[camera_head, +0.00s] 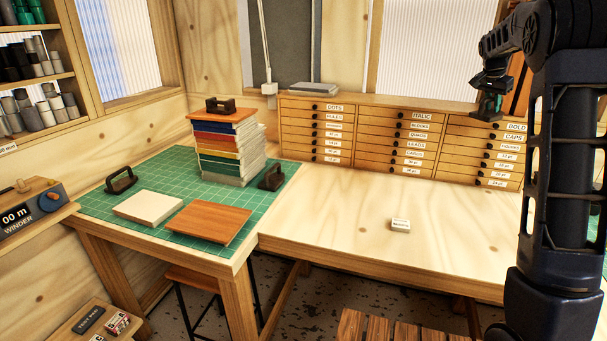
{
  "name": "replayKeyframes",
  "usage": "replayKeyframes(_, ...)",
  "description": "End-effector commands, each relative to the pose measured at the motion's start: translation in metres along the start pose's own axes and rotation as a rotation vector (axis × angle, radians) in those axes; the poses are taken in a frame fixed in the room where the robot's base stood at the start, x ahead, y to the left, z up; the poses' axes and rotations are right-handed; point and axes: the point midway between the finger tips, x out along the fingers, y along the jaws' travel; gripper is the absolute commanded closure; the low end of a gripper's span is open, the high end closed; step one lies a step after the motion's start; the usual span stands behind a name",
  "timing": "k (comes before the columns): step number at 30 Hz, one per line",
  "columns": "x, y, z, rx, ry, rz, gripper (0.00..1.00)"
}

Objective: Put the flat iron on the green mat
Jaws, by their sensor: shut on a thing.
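The green mat (95,207) is a gridded sheet covering the left table. My gripper (490,103) is at the upper right, by the top of the drawer cabinet, far from the mat. It is shut on a small dark, greenish thing (487,107), too small and shaded to identify surely; it may be a flat iron. Dark handled blocks like irons stand at the mat's left (121,181), at its right (272,179) and on top of a book stack (220,106). The fingertips are hard to make out.
The book stack (225,150) stands at the mat's back. A cream slab (148,208) and a brown board (208,222) lie in front. The drawer cabinet (390,137) lines the back wall. A small white block (400,225) sits on the mostly clear right bench.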

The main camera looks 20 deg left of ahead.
Motion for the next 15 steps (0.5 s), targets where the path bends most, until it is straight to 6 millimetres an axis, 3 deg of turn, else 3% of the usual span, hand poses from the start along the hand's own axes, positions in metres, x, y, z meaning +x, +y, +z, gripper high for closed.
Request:
replayKeyframes(3,-0.021,-0.034,0.023,-0.055,0.003,-0.026,1.00)
replayKeyframes(15,-0.071,-0.133,0.113,-0.284,0.002,-0.121,1.00)
